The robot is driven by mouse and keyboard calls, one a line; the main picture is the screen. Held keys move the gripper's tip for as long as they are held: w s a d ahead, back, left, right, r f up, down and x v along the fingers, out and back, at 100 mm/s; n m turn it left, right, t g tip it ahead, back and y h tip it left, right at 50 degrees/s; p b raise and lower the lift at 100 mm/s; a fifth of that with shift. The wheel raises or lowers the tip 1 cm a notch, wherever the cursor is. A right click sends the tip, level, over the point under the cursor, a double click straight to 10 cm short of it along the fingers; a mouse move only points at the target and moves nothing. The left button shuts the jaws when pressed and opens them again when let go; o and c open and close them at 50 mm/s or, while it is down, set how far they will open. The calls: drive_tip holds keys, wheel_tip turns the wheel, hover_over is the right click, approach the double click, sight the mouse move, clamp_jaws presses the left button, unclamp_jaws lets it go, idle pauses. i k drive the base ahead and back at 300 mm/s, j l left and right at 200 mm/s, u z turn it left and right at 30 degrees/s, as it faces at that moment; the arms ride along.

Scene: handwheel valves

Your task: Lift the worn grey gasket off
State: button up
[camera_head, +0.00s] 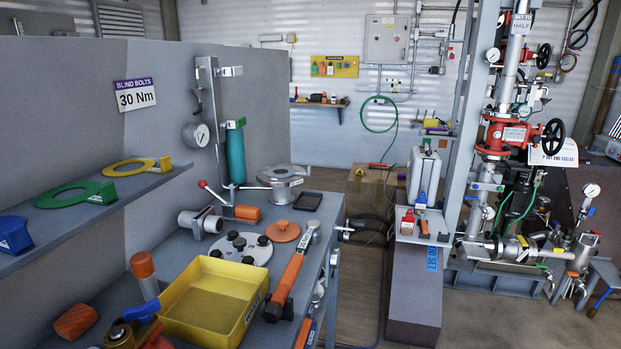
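A grey round flange fitting (285,182) stands at the back of the workbench, with a paler flat grey top. I cannot tell at this size whether that top is the worn grey gasket. A light grey disc (237,260) with several dark knobs lies nearer, behind the yellow tray, and no separate gasket can be made out on it. My gripper is not in view.
A yellow tray (192,316), an orange-handled wrench (289,274) and an orange disc (283,232) crowd the workbench (327,212). A green ring (78,193) and yellow ring (131,167) lie on the left shelf. Open floor (358,290) shows right of the bench.

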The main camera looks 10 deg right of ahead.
sight(292, 172)
drive_tip(key=i+u, duration=0.1)
drive_tip(key=i, duration=0.25)
drive_tip(key=i+l, duration=0.6)
drive_tip(key=i, duration=0.15)
drive_tip(key=i+l, duration=0.6)
drive_tip(key=i, duration=0.15)
drive_tip(key=i+l+u, duration=0.2)
drive_tip(key=u, duration=0.2)
drive_tip(key=i+l+u, duration=0.15)
drive_tip(key=u, duration=0.3)
drive_tip(key=i+l+u, duration=0.1)
drive_tip(key=l+u, duration=0.3)
